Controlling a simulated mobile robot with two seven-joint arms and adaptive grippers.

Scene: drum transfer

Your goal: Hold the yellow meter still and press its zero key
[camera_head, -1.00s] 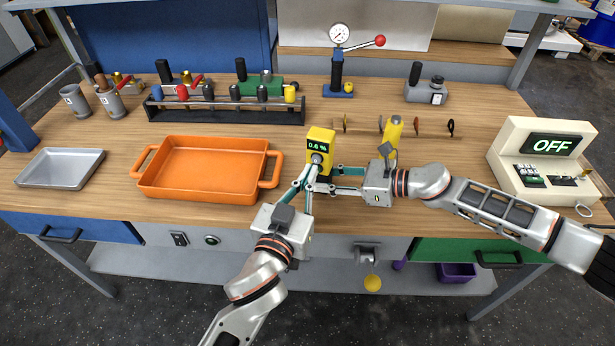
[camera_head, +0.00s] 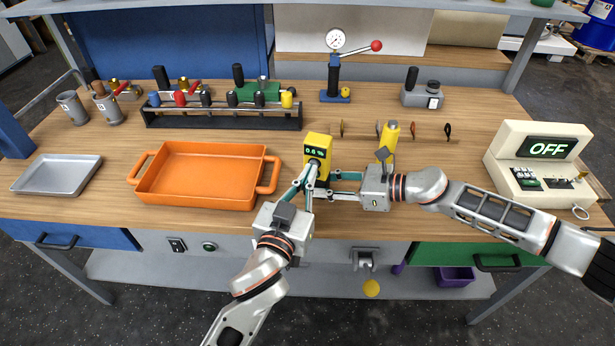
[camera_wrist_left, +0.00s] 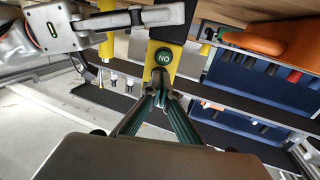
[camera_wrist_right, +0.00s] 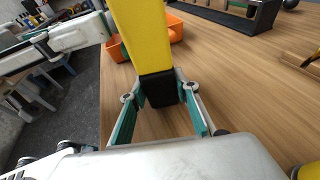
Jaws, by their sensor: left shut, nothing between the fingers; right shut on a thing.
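The yellow meter (camera_head: 326,142) stands upright near the table's front, its lit display (camera_head: 315,152) seeming to read 0.6 %. My right gripper (camera_wrist_right: 160,92) is shut on the meter's black lower part (camera_wrist_right: 158,89) from the right side. My left gripper (camera_head: 312,168) is shut and empty, its fingertips close in front of the meter's face below the display. Other keys are hidden.
An orange tray (camera_head: 150,196) lies left of the meter. A yellow-bodied thing (camera_head: 389,134) stands behind my right gripper. A black rack (camera_head: 222,122) and a gauge press (camera_head: 335,75) stand behind. A cream box showing OFF (camera_head: 510,165) stands at the right.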

